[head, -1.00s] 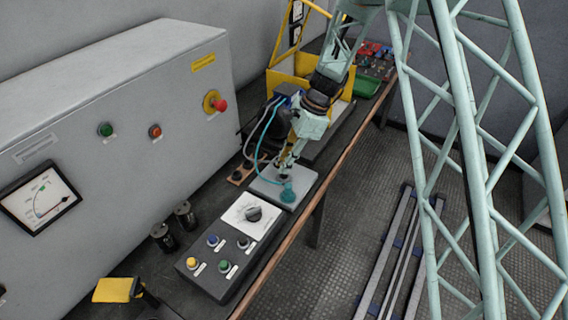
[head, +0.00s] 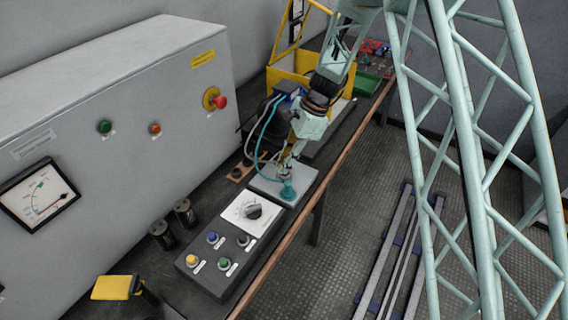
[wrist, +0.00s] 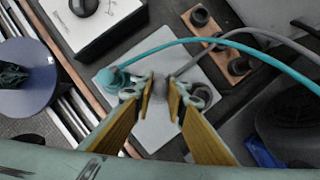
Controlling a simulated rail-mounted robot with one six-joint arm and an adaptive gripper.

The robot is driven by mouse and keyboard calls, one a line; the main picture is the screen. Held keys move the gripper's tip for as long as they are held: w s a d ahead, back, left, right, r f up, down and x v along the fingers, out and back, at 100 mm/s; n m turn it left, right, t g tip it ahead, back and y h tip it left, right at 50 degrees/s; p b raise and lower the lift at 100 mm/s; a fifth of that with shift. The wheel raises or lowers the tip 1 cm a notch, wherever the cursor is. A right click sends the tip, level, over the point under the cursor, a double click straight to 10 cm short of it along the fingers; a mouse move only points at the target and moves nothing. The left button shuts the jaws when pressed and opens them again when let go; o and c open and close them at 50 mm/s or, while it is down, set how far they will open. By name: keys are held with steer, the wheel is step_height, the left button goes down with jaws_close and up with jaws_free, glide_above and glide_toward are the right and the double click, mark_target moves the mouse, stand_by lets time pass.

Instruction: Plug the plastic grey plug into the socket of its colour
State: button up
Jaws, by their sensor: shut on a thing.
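My gripper (wrist: 172,88) is shut on the grey plug (wrist: 175,97), which is largely hidden between the yellow-faced fingers. A grey cable (wrist: 270,37) curves away from it. My gripper (head: 286,168) is over the pale grey plate (head: 267,184) on the bench. The plate also shows in the wrist view (wrist: 152,133). A teal plug (head: 288,189) with a teal cable (wrist: 200,40) stands at the plate's near corner, just beside the fingers. I cannot tell whether the grey plug touches the plate or sits in a socket; its lower end is hidden.
A brown strip (wrist: 217,39) with dark round holders lies beside the plate. A control box (head: 219,266) with buttons and a white-faced knob panel (head: 244,214) stands in front. The large grey cabinet (head: 120,190) bounds the left. A yellow-framed bin (head: 290,72) stands behind.

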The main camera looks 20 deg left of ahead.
steer(key=shift+f, duration=0.45)
stand_by(0.3)
steer(key=o, duration=0.9)
steer(key=v, duration=1.2)
stand_by(0.7)
